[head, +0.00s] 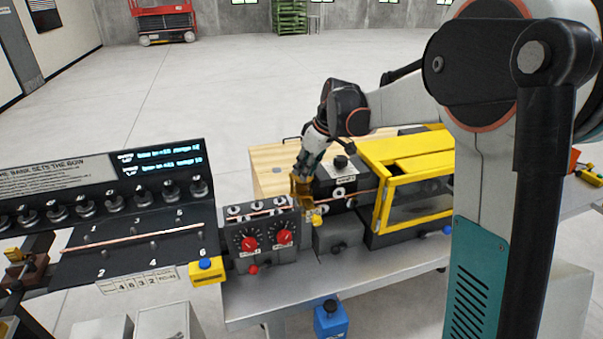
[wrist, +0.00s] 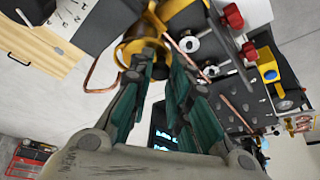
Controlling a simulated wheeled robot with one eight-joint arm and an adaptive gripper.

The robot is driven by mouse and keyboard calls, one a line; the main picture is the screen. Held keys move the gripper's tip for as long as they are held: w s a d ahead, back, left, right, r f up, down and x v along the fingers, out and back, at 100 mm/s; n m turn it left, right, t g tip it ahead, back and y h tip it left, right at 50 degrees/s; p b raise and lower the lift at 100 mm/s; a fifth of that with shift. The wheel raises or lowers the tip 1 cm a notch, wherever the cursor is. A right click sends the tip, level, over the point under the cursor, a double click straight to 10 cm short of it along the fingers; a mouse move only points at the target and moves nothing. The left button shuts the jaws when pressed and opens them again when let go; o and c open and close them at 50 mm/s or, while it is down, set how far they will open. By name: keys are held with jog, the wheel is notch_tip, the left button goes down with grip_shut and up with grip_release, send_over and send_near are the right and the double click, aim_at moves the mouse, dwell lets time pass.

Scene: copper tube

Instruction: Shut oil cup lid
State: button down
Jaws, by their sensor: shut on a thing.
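The brass-coloured oil cup (head: 302,191) sits at the right end of the dial box, in front of the black block. In the wrist view the brass cup and lid (wrist: 138,46) show as a rounded yellow shape at the fingertips. My gripper (head: 306,172) reaches down onto it from above. In the wrist view my gripper (wrist: 164,58) has its teal fingers close together at the brass part, shut on the lid. The fingers and the angle hide part of the lid, so I cannot tell how far it is closed.
The dial box with red knobs (head: 262,240) stands left of the cup. A yellow-framed guard (head: 408,165) stands to the right. A thin copper tube (head: 130,239) lies over the numbered board at left. The bench front (head: 350,285) is mostly clear.

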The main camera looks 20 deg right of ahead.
jog(key=n, duration=0.1)
jog(key=w+d+n, duration=0.1)
jog(key=shift+n+g+y+b, duration=0.3)
jog(key=shift+n+g+y, duration=0.1)
jog(key=shift+w+d+n+g+y+b, duration=0.2)
jog(key=shift+w+n+g, duration=0.1)
jog(key=shift+n, duration=0.55)
jog(key=shift+w+d+n+g+y+b, duration=0.1)
jog(key=shift+w+d+n+g, duration=0.15)
jog(key=shift+n, duration=0.6)
jog(key=c, duration=1.5)
grip_release()
jog(key=shift+w+a, duration=0.1)
jog(key=shift+o, duration=0.2)
jog(key=v, duration=0.8)
